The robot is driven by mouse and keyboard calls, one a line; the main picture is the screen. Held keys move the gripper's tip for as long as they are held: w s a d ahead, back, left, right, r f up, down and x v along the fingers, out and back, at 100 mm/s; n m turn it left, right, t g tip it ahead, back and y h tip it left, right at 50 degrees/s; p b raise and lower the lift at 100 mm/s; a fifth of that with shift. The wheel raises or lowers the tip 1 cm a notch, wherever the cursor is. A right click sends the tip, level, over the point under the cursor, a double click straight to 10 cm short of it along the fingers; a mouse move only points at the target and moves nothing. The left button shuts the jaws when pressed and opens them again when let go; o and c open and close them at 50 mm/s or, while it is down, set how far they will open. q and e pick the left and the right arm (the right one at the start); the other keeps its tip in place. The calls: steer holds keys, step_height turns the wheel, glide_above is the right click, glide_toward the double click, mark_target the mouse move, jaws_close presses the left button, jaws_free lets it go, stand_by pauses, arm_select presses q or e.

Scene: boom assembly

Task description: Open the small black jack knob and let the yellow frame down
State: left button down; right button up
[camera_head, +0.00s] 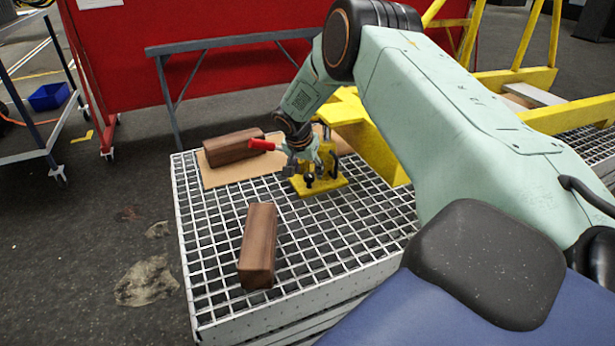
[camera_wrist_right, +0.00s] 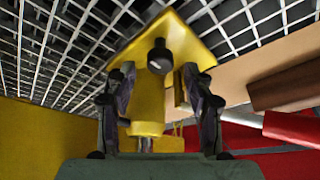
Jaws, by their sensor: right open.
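The yellow jack (camera_head: 333,184) stands on the white grating under the end of the yellow frame (camera_head: 375,150). A red handle (camera_head: 262,145) sticks out to its left. My right arm reaches in from the right, and its gripper (camera_head: 300,155) is at the jack, partly covering it. In the right wrist view, the small black knob (camera_wrist_right: 160,58) is on the yellow jack body (camera_wrist_right: 150,100). My right gripper (camera_wrist_right: 162,80) is open, with one finger to each side of the knob; I see no clear contact. My left gripper is not in view.
One wooden block (camera_head: 259,240) lies on the front of the grating (camera_head: 215,255). Another wooden block (camera_head: 233,147) lies on a tan board (camera_head: 222,177) behind the handle. A grey trestle (camera_head: 230,42) and a red panel (camera_head: 200,70) stand behind. The grating's left part is free.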

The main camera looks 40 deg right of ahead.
mark_target(309, 181)
steer(key=x, duration=0.2)
steer(key=shift+w+d+f+b, duration=0.1)
steer(key=shift+d+f+b, duration=0.05)
steer(key=shift+f+b, duration=0.25)
steer(key=shift+c, duration=0.4)
steer(key=shift+r, duration=0.1)
jaws_close()
